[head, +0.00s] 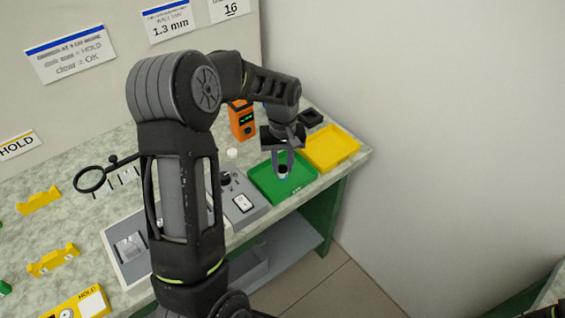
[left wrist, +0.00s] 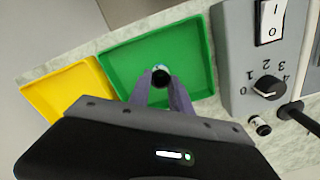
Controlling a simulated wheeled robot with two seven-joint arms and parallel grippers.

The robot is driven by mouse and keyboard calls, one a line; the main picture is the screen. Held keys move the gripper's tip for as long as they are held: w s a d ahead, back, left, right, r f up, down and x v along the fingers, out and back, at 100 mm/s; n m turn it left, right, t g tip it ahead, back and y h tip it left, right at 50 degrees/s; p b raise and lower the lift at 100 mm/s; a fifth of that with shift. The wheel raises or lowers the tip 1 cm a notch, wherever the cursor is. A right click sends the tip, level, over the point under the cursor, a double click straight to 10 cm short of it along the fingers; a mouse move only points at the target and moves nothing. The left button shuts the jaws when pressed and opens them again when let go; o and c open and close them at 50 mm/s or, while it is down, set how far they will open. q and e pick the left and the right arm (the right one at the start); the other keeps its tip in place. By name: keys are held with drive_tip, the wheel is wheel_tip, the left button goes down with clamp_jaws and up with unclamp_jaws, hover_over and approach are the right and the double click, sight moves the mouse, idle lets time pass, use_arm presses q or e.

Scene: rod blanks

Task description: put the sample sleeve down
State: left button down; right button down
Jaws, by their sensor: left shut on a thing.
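The sample sleeve (left wrist: 160,77) is a small dark cylinder with a light rim, seen end-on in the left wrist view. It also shows in the head view (head: 283,170) as a small dark and white piece. My left gripper (head: 283,162) is shut on it, over the green tray (head: 262,187). In the left wrist view the fingers (left wrist: 161,88) close on the sleeve from both sides, and the green tray (left wrist: 118,62) lies behind it. I cannot tell whether the sleeve touches the tray floor.
A yellow tray (head: 335,147) stands right of the green one. A grey control box (head: 247,212) with a knob and switch stands left. An orange device (head: 241,119) is behind. Yellow holders (head: 52,260) and a magnifier ring (head: 89,180) are further left. The bench ends at the front.

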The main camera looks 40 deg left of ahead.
use_arm(q)
drive_tip(key=shift+f, duration=0.1)
drive_tip(key=c, duration=1.2)
unclamp_jaws()
wheel_tip(320, 180, up, 12)
drive_tip(key=shift+r+b, duration=0.15)
drive_tip(key=shift+b, duration=0.25)
